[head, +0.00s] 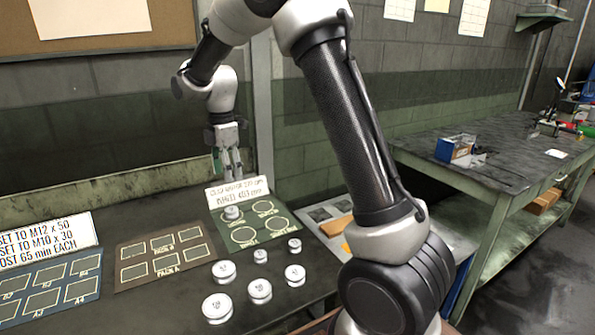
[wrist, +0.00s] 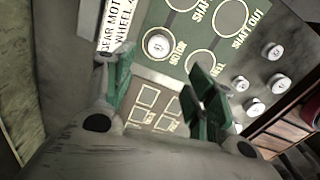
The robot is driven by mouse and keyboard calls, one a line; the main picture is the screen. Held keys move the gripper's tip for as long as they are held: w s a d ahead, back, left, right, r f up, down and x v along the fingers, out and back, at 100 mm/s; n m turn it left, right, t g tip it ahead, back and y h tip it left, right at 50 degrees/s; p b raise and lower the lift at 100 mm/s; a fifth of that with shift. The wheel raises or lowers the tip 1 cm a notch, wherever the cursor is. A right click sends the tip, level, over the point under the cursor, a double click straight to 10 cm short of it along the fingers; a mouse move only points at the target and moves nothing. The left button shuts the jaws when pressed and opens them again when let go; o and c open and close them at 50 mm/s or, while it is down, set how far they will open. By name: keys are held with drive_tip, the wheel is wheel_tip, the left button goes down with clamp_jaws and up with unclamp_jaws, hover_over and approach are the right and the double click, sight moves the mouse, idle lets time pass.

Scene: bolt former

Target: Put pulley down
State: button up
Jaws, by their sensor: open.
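A silver pulley (head: 232,212) sits flat inside one marked circle of the green mat (head: 262,236). In the wrist view the pulley (wrist: 158,43) lies within the circle beside the word MOTOR. The mat's other circles in view are empty. My gripper (head: 229,163) is above and behind the mat, fingers pointing down, open and empty. In the wrist view its green-padded fingertips (wrist: 160,85) are spread wide, and the pulley lies beyond them, clear of both fingers.
Several loose pulleys stand on the dark table in front of the mat, one of them a large pulley (head: 217,307). A white sign (head: 237,190) stands at the mat's back edge. A brown mat (head: 163,252) and a blue-grey mat (head: 50,288) lie to the left.

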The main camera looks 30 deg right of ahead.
drive_tip(key=s+d+r+m+t, duration=0.1)
drive_tip(key=s+d+r+m, duration=0.45)
drive_tip(key=s, duration=0.25)
drive_tip(key=s+d+r+m+t, duration=0.1)
drive_tip(key=s+d+r+m, duration=0.3)
drive_tip(key=s+r, duration=0.4)
drive_tip(key=s+d+f+m+t, duration=0.1)
drive_tip(key=s+d+m, duration=0.1)
drive_tip(key=s+m, duration=0.3)
drive_tip(key=s+d+f+m+t, duration=0.1)
drive_tip(key=s+d+m, duration=0.2)
drive_tip(key=s, duration=0.9)
drive_tip(key=shift+s+f+m, duration=0.4)
drive_tip(key=shift+m, duration=0.65)
